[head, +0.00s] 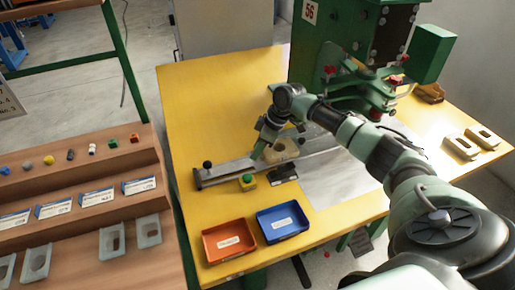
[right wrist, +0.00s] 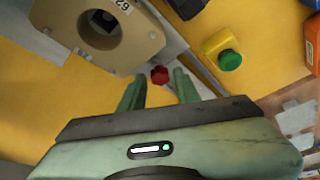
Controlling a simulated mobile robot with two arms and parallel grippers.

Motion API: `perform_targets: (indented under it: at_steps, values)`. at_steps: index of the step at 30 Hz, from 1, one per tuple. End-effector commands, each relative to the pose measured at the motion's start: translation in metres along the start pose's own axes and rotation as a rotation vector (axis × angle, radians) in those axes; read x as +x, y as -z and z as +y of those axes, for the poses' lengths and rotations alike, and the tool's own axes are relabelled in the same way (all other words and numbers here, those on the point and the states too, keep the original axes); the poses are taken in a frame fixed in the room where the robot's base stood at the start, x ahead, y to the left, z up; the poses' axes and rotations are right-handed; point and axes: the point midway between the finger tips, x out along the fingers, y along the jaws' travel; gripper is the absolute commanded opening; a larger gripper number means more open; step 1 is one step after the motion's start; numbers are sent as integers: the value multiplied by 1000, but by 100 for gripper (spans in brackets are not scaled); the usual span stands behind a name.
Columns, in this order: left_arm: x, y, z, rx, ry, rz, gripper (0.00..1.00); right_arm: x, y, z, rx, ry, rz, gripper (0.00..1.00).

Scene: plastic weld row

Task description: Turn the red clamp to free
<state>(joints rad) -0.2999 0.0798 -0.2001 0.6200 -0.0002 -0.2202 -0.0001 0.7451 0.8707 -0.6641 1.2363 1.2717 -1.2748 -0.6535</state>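The red clamp (right wrist: 159,75) shows as a small red knob in the right wrist view, beside the corner of a tan block. My right gripper (right wrist: 158,84) is open, with one green finger on each side of the knob. Gaps show between the knob and both fingers, so it is not gripped. In the head view my right gripper (head: 259,150) points down over the metal rail on the yellow table. I cannot make out the clamp there; the gripper and arm seem to cover it. My left gripper is not in view.
The tan block (right wrist: 88,45) with a round hole sits next to the clamp. A green button on a yellow box (head: 248,182) stands near the rail. Orange (head: 208,246) and blue (head: 269,233) trays lie at the table's front. A green machine (head: 312,45) stands behind.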

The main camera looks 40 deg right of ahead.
Motion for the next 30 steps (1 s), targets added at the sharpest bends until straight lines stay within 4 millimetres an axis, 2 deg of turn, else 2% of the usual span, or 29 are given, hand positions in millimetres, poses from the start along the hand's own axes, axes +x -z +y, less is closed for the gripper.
perform_targets:
  at_steps: [6, 9, 10, 20, 26, 30]
  values:
    - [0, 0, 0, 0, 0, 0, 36, 1, 0, 0, -1, 0, -1, 32]
    - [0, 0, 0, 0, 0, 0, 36, 1, 0, 0, -1, 0, -1, 5]
    - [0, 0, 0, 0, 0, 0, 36, 0, 0, 0, -1, 0, -1, 0]
    - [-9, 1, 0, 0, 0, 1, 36, -2, 1, -1, 25, -10, -2, 0]
    - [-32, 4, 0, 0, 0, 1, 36, -5, 2, -2, 115, -46, -2, 0]
    - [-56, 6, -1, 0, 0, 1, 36, -7, 3, -4, 215, -86, -3, 0]
